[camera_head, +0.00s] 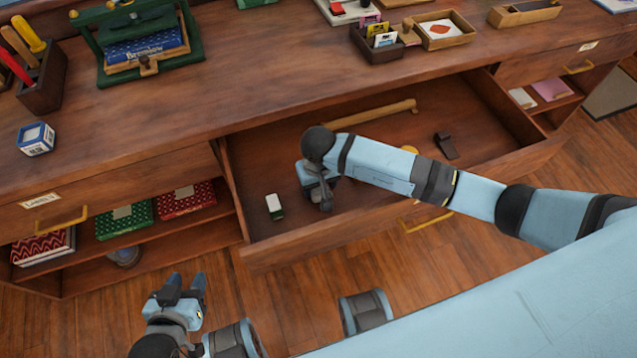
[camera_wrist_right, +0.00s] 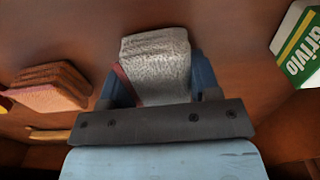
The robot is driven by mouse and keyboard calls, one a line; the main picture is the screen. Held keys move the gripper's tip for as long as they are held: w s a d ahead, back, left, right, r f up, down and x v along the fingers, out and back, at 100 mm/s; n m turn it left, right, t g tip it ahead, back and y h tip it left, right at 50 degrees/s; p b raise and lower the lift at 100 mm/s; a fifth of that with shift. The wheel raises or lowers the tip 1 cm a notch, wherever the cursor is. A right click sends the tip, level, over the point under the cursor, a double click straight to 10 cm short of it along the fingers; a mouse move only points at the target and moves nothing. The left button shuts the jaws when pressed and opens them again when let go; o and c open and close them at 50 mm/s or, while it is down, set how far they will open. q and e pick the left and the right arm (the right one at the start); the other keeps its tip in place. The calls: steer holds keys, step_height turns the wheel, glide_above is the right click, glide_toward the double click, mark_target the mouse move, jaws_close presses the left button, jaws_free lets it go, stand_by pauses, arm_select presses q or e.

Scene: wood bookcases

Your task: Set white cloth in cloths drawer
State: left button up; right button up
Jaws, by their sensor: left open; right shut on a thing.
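An open wooden drawer (camera_head: 268,150) sits in the middle of the bookcase. My right gripper (camera_head: 318,190) reaches down into it, and my right arm covers part of its inside. In the right wrist view, my right gripper (camera_wrist_right: 155,85) is shut on a folded white cloth (camera_wrist_right: 157,58), close over a brown wooden surface. The cloth cannot be made out in the head view. A stack of orange-brown folded cloths (camera_wrist_right: 48,85) lies to its left in the wrist view. My left gripper (camera_head: 184,287) is open and empty, low in front of the bookcase.
A small white and green box (camera_head: 274,207) lies in the drawer; it also shows in the wrist view (camera_wrist_right: 303,48). A dark item (camera_head: 446,146) and a wooden rod (camera_head: 375,114) are in the drawer too. Organizers (camera_head: 385,45) stand on top.

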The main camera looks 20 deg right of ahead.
steer(key=shift+f, duration=0.2)
steer(key=o, duration=0.9)
steer(key=shift+r, duration=0.1)
steer(key=shift+r, duration=0.25)
step_height(320, 180, up, 10)
steer(key=shift+r+p, duration=0.25)
steer(key=shift+p, duration=0.35)
steer(key=shift+r, duration=0.6)
arm_select(q)
steer(key=shift+r, duration=0.25)
